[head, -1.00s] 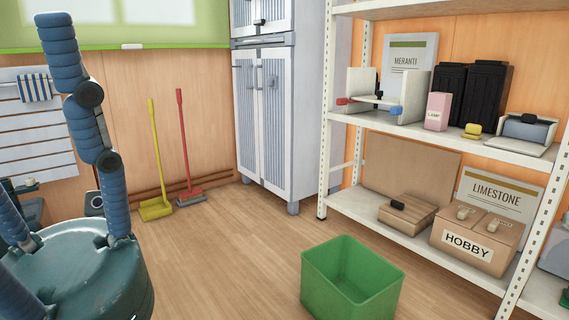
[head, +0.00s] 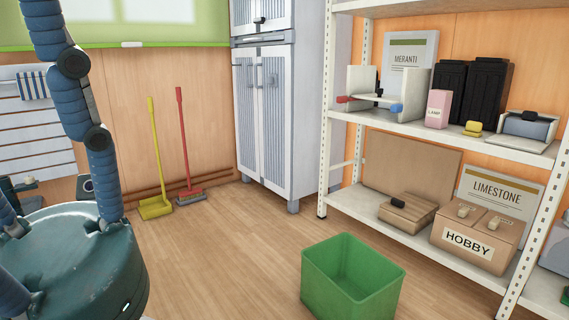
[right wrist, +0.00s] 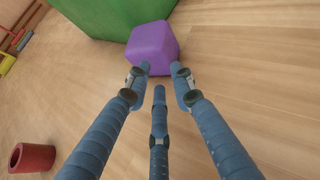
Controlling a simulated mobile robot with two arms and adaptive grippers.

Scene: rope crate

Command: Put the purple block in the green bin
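The purple block (right wrist: 152,46) shows in the right wrist view, just beyond my right fingertips and close to the green bin's wall. I cannot tell if block and bin touch. My right gripper (right wrist: 161,74) is open, its fingers spread and empty over the floor. The green bin (head: 335,287) stands on the floor in front of the shelves in the head view; its wall also fills the top of the right wrist view (right wrist: 105,18). My left gripper (head: 98,138) is at the left of the head view, open with a long finger raised; its other fingers are mostly cut off.
A red hollow cylinder (right wrist: 32,157) lies at the lower left of the right wrist view. A white shelf unit (head: 425,240) with a HOBBY box (head: 470,245) stands behind the bin. A yellow broom (head: 156,207) and red broom (head: 190,195) lean at the wall. Open wooden floor lies between.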

